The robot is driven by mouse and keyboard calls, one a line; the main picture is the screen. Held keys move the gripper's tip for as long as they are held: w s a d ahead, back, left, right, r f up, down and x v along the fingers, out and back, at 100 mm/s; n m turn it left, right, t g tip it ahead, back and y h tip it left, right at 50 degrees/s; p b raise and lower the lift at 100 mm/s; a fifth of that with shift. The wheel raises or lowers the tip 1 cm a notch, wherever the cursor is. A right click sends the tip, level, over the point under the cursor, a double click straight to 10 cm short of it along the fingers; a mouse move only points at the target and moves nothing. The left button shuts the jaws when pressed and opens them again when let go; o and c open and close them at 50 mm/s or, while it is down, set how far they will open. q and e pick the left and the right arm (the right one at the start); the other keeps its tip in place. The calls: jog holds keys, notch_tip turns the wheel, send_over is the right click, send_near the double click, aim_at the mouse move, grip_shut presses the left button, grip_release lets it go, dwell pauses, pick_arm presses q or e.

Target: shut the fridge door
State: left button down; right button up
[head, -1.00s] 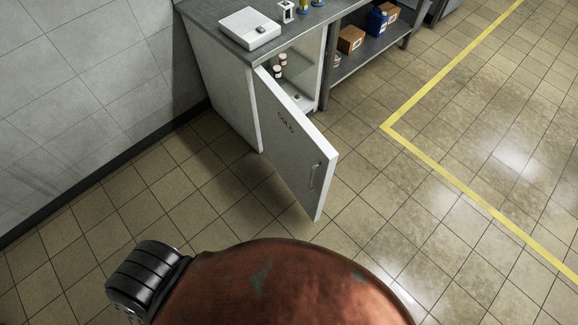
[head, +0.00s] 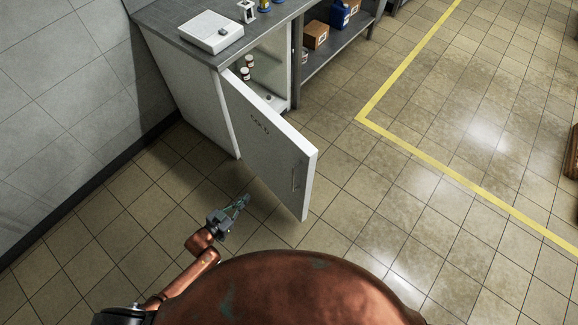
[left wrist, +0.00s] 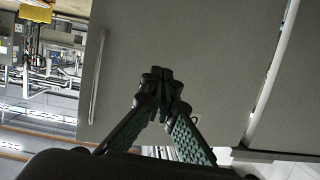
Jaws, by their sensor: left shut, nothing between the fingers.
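The fridge door (head: 270,145) stands wide open, swung out from the small white fridge (head: 262,85) under the counter. Its outer face carries dark lettering and a slim handle (head: 297,177) near the free edge. My left gripper (head: 244,200) is shut and empty, in front of the door's outer face and left of its free edge in the head view. In the left wrist view the shut fingers (left wrist: 160,80) point at the grey door face (left wrist: 205,65), with the handle (left wrist: 97,78) to their left. I cannot tell whether they touch it. My right gripper is not in view.
Small jars (head: 247,68) stand inside the fridge. A white device (head: 210,33) sits on the counter above. A shelf unit with boxes (head: 316,35) stands to the right. The tiled floor (head: 400,190) around the door is clear; a wall (head: 70,90) runs along the left.

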pick_arm(q)
jog(key=d+r+m+h, duration=0.2)
jog(key=d+r+h, duration=0.3)
jog(key=d+r, duration=0.5)
jog(key=b, duration=0.3)
send_near(295, 161)
jog(key=x, duration=0.6)
jog(key=shift+w+d, duration=0.15)
jog(key=shift+d, duration=0.2)
